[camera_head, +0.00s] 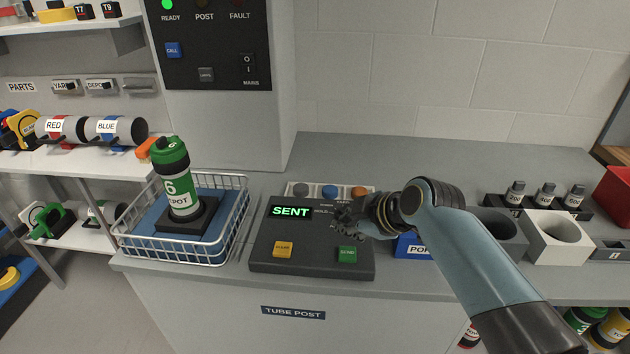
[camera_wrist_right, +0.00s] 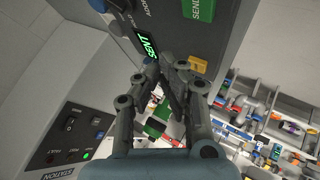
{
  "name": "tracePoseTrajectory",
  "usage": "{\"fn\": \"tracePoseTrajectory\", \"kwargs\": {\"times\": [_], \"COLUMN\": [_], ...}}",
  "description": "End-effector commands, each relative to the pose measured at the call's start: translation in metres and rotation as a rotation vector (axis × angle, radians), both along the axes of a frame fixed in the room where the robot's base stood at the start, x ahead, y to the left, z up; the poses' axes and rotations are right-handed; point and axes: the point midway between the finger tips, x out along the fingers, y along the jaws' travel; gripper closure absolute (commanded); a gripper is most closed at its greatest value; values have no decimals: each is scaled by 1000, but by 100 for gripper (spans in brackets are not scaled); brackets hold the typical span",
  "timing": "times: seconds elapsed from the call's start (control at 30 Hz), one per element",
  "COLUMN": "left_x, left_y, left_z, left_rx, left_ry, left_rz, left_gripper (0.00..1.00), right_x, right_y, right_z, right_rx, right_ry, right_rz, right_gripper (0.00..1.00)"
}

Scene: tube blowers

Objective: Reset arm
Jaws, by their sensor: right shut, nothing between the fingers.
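My right arm comes in from the lower right in the head view. Its gripper (camera_head: 347,217) hangs over the dark control box (camera_head: 312,262), near the lit "SENT" display (camera_head: 291,211) and above the green button (camera_head: 347,254). In the right wrist view the gripper's fingers (camera_wrist_right: 168,68) are shut with nothing between them. The "SENT" display (camera_wrist_right: 148,50) shows just beyond them, and the green "SEND" button (camera_wrist_right: 198,15) is at the top. I cannot tell from the views whether the fingers touch the box. My left gripper is not in view.
A wire basket (camera_head: 237,222) left of the box holds an upright green-topped canister (camera_head: 176,180). A blue bin (camera_head: 413,246), a white holder (camera_head: 556,240) and small bottles (camera_head: 546,194) stand to the right. The counter behind (camera_head: 400,155) is clear. Shelves stand at the left.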

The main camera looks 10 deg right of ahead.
Motion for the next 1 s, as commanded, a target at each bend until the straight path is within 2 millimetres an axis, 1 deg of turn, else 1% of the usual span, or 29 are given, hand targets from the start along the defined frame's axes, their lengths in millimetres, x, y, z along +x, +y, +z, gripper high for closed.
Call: {"fn": "tracePoseTrajectory", "kwargs": {"times": [0.07, 0.13, 0.17, 0.27, 0.3, 0.4, 0.5, 0.6, 0.8, 1.0], "left_x": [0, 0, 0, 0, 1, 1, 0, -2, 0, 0], "left_y": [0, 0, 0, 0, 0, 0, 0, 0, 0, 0], "left_z": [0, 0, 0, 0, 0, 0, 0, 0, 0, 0], "left_rx": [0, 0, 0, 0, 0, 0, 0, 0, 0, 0], "left_ry": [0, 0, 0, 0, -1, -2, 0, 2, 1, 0], "left_rz": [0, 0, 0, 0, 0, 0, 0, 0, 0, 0], "left_gripper": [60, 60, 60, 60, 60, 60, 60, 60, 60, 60], "right_x": [-3, -16, -25, -73, -97, -151, -191, -225, -278, -320], "right_y": [-2, -7, -12, -32, -42, -62, -77, -88, -105, -116], "right_z": [-1, -2, -4, -5, -3, 6, 18, 30, 56, 80], "right_rx": [2, 13, 22, 62, 78, 113, 138, 154, 183, 209], "right_ry": [7, 35, 58, 164, 211, 314, 379, 426, 479, 505], "right_rz": [-7, -35, -57, -183, -250, -417, -558, -677, -883, -1054], "right_gripper": [100, 100, 100, 100, 100, 100, 100, 100, 100, 100]}}
